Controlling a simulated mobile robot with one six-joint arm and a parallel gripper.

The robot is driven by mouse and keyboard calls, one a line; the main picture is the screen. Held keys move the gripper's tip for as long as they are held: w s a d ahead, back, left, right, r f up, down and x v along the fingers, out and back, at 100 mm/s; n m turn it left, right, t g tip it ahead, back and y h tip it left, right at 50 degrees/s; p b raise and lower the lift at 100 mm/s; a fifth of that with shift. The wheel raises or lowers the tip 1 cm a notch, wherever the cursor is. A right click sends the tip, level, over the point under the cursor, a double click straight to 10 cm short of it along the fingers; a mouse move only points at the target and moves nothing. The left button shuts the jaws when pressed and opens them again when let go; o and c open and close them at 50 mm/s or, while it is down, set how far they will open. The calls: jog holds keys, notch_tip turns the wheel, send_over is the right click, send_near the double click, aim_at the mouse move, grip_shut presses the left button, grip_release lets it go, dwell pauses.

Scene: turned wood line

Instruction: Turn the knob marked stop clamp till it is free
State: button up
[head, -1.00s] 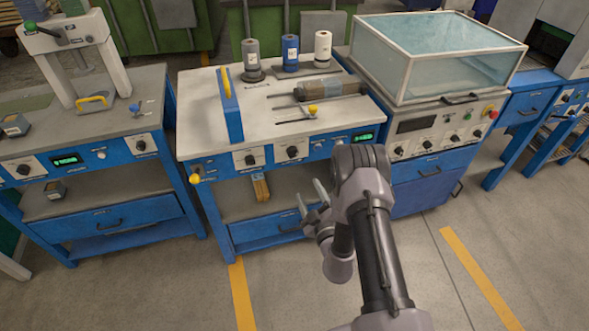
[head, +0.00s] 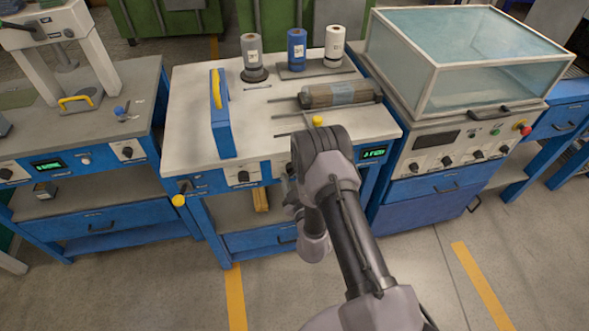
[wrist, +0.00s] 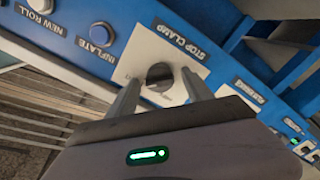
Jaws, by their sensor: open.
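The stop clamp knob (wrist: 159,76) is dark and round, on a white plate with the label "STOP CLAMP" above it in the wrist view. My gripper (wrist: 162,82) is open, with one finger on each side of the knob in that view. I see no clear contact, and how far the tips stand from the panel is hard to tell. In the head view my gripper (head: 289,196) is low at the front of the middle bench, partly hidden by my arm. I cannot tell which knob there is the stop clamp.
An inflate button (wrist: 102,34) and a new roll button (wrist: 40,5) lie left of the knob. The middle bench (head: 185,110) carries a blue block, upright rolls and a lying roll. A glass-topped cabinet (head: 440,185) stands right. Floor in front is clear.

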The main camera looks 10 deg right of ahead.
jog(key=shift+s, duration=0.1)
jog(key=shift+c, duration=0.9)
grip_shut()
